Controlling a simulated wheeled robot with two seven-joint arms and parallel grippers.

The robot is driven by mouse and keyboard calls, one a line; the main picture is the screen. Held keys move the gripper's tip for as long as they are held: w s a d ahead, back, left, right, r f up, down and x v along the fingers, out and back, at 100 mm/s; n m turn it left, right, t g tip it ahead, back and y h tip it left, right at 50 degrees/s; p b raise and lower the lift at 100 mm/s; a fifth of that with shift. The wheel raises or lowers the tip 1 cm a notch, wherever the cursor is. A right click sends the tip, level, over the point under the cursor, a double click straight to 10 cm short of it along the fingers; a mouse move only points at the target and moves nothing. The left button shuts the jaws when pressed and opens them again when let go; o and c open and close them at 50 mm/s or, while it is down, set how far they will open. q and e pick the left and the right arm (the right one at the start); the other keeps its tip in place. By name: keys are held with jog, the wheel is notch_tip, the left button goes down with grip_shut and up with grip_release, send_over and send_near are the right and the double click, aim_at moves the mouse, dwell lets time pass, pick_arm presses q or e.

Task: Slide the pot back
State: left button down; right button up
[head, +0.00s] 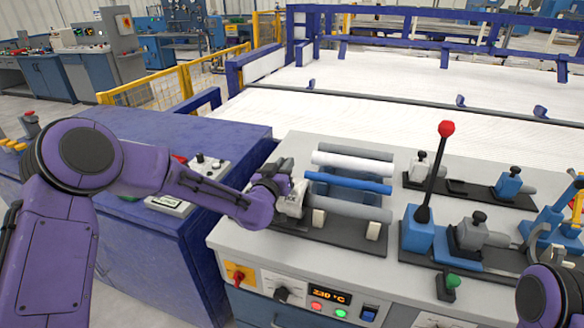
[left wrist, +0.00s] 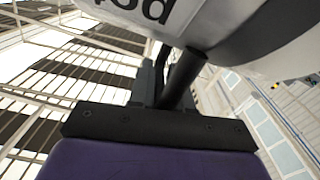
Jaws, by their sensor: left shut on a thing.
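The pot (head: 294,200) is a pale grey body at the left end of the rack on the grey bench. My left gripper (head: 280,184) is at its left side and hides part of it. In the left wrist view the pot (left wrist: 245,35) fills the top, with a white label and the letters "pot" partly cut off. A dark handle (left wrist: 184,76) runs down from it to my left gripper (left wrist: 160,80), which is shut on it. The fingertips are hard to make out. Of my right arm only a purple joint shows at the bottom right of the head view; its gripper is out of view.
White (head: 352,162) and blue (head: 347,182) pipes lie in the rack right beside the pot. A red-knobbed lever (head: 436,175) stands to the right. A temperature display (head: 330,296) is on the bench front. A blue cabinet (head: 160,250) stands left.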

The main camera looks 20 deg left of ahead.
pick_arm(q)
jog(key=a, duration=0.8)
jog(key=shift+w+a, duration=0.15)
jog(key=shift+a, duration=0.15)
pick_arm(e)
jog(key=shift+w+a+f, duration=0.1)
jog(key=shift+a+f, duration=0.05)
jog(key=shift+f, duration=0.1)
pick_arm(q)
jog(key=c, duration=1.1)
grip_release()
jog(key=shift+c, duration=0.2)
pick_arm(e)
jog(key=shift+a, duration=0.1)
